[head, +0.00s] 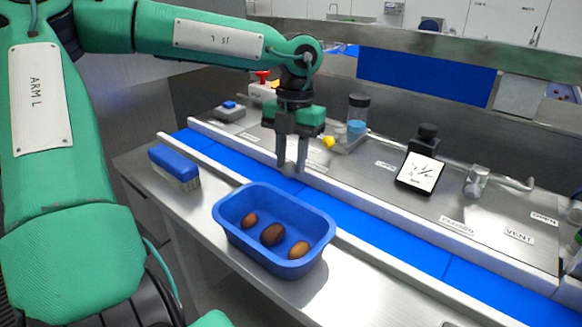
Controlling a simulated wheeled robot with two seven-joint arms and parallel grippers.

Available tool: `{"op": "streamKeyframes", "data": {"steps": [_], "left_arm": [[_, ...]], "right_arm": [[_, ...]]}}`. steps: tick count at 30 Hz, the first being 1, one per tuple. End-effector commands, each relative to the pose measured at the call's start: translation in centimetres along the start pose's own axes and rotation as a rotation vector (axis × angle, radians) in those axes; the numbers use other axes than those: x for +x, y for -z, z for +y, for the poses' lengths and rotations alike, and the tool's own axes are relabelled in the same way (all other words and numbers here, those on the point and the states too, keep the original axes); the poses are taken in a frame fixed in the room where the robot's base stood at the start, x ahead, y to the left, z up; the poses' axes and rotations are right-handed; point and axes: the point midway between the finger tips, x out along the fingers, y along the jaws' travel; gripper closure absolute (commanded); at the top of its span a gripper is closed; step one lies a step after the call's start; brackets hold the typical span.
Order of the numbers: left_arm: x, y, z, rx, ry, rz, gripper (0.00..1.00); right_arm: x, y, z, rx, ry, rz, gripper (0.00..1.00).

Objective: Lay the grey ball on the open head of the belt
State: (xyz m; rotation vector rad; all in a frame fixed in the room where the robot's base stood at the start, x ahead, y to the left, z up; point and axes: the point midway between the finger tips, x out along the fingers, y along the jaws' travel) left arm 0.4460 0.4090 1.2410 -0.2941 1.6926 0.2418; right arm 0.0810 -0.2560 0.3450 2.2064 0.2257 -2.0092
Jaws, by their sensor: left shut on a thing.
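My left gripper (291,166) points straight down over the blue belt (390,232). It is shut on a small grey ball (289,170), which shows only partly between the fingertips. The ball appears to be at or just above the belt; I cannot tell whether it touches. The belt runs from the back left to the front right between pale rails, and its far left end (190,136) is bare. My right gripper is not in view.
Behind the belt are a jar (357,108), a small display (420,173) and a metal tap (476,182). The belt's right stretch is clear.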

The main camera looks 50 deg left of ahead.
Motion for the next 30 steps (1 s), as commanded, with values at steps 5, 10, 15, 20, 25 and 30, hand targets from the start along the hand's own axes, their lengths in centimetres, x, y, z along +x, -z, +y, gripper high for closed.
{"op": "streamKeyframes", "data": {"steps": [5, 10, 15, 20, 25, 30], "left_arm": [[2.7, -0.3, 0.1, 0.001, -0.001, 0.005, 1.0], [3.2, -0.4, 0.0, 0.001, 0.0, 0.0, 1.0], [3.3, -0.5, 0.1, 0.0, 0.0, 0.0, 1.0], [3.5, -0.5, 0.1, 0.0, 0.0, 0.0, 0.61], [3.4, -0.5, 0.1, 0.0, 0.0, 0.001, 0.49], [3.4, -0.5, 0.1, 0.0, 0.0, 0.001, 0.49]], "right_arm": [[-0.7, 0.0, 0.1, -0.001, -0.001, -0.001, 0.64], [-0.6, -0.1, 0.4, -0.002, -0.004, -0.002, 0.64], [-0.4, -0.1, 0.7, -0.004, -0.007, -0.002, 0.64], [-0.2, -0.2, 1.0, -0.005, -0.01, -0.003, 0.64], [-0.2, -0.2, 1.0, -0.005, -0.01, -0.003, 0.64], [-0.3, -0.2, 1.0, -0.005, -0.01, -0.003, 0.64]]}}
